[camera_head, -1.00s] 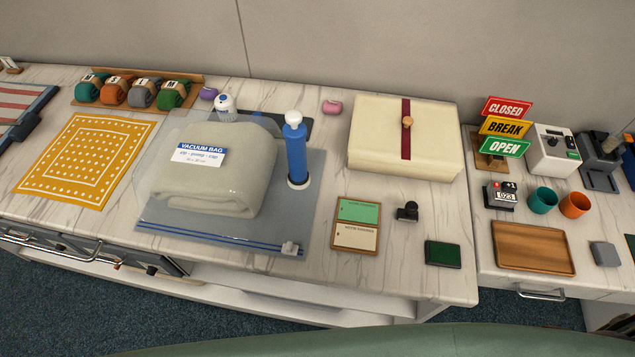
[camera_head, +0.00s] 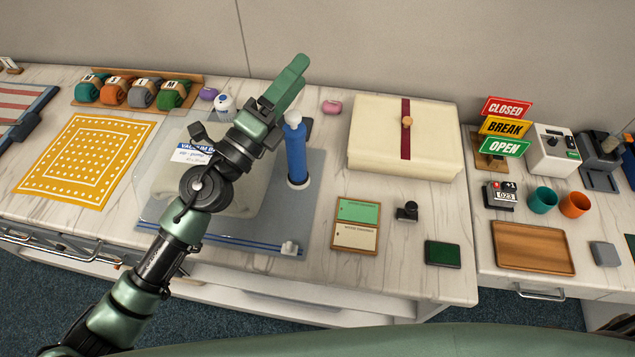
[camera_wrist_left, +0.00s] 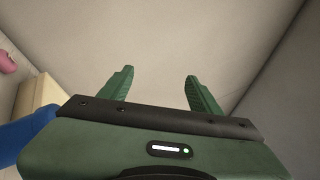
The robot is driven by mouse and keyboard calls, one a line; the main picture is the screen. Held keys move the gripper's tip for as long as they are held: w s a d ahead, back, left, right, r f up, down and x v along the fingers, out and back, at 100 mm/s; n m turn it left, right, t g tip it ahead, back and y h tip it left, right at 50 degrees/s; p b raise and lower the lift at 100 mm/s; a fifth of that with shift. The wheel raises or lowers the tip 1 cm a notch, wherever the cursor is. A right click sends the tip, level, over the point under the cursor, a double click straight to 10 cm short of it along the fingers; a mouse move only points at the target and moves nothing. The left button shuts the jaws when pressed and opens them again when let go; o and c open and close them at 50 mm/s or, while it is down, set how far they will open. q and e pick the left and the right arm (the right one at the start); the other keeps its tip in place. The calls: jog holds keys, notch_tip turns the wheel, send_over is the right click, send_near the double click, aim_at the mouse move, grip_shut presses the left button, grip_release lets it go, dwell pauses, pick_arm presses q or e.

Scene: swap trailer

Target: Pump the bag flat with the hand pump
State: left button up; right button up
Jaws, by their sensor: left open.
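The vacuum bag (camera_head: 165,205) lies on a grey-blue mat, with a thick folded cream bundle inside a clear film. My left arm crosses in front of it and hides much of it and part of its label (camera_head: 188,154). The blue hand pump (camera_head: 296,158) with a white top stands upright at the bag's right. My left gripper (camera_head: 292,84) is above the bag, just left of the pump's top in the picture, fingers pointing to the upper right. In the left wrist view its fingers (camera_wrist_left: 156,85) are apart and empty, and a blue piece, likely the pump (camera_wrist_left: 25,138), shows at the left edge.
A cream box with a red ribbon (camera_head: 375,135) stands right of the pump. A small white-and-blue item (camera_head: 224,106) stands behind the bag. A green-and-cream card tray (camera_head: 356,222), a stamp (camera_head: 407,211) and a green pad (camera_head: 442,253) lie in front right.

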pick_arm(q)
jog(key=s+d+m+g+h, duration=0.2)
jog(key=s+d, duration=0.3)
jog(key=d, duration=0.4)
jog(key=t+y, duration=0.3)
jog(key=y, duration=1.9)
send_near(299, 148)
jog(key=shift+n, duration=0.3)
jog(key=x, duration=1.2)
jog(key=shift+w+r, duration=0.1)
